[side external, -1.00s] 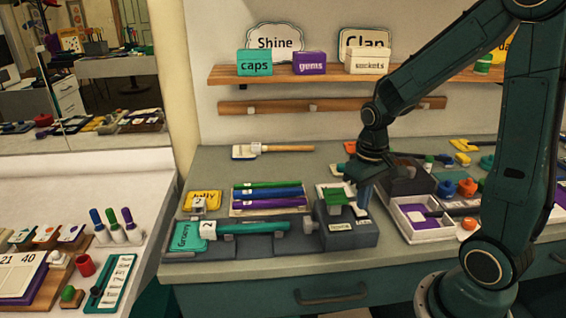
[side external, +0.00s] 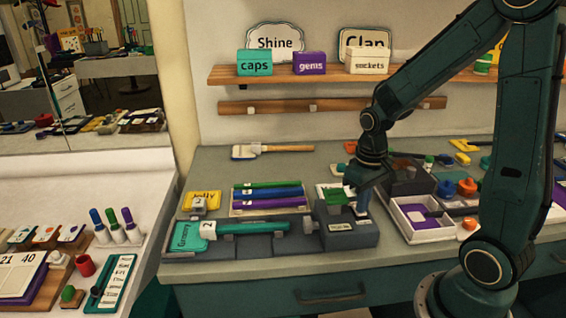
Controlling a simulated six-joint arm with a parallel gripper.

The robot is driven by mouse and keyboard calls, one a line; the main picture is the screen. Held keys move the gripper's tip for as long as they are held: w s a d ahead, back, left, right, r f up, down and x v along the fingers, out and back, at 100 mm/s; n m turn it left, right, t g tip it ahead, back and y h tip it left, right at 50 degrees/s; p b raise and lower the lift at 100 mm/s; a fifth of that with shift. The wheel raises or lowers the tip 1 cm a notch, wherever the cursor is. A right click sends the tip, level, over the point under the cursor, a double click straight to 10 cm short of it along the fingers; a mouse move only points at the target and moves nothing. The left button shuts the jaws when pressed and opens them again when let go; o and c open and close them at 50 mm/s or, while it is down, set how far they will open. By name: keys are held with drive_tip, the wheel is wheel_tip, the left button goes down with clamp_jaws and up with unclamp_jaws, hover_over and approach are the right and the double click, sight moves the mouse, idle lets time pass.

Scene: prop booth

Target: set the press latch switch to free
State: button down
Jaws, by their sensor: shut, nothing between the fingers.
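The press (side external: 345,235) is a dark grey block at the right end of a long grey bed on the bench. A green piece (side external: 334,196) stands up on its top; I cannot tell for sure that this is the latch switch. A small white label is on the block's front, too small to read. My gripper (side external: 362,208) is shut and empty, pointing down at the block's top right, just right of the green piece. Whether its fingertips touch the block or a part on it cannot be told.
A teal sign piece (side external: 189,237) and a teal bar (side external: 250,227) lie on the bed. A rack of coloured rods (side external: 268,209) stands behind. A white tray (side external: 412,237) with a purple piece is close right of my gripper. A brush (side external: 270,149) lies at the back.

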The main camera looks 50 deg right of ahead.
drive_tip(key=shift+f, duration=0.25)
drive_tip(key=shift+r, duration=3.5)
drive_tip(key=s+a+r+n+t, duration=0.3)
drive_tip(key=s+a+r+t, duration=0.2)
drive_tip(key=s+a+r, duration=0.3)
drive_tip(key=shift+s+a+r+t, duration=0.3)
drive_tip(key=shift+s+a+r, duration=0.1)
drive_tip(key=shift+a+r, duration=0.45)
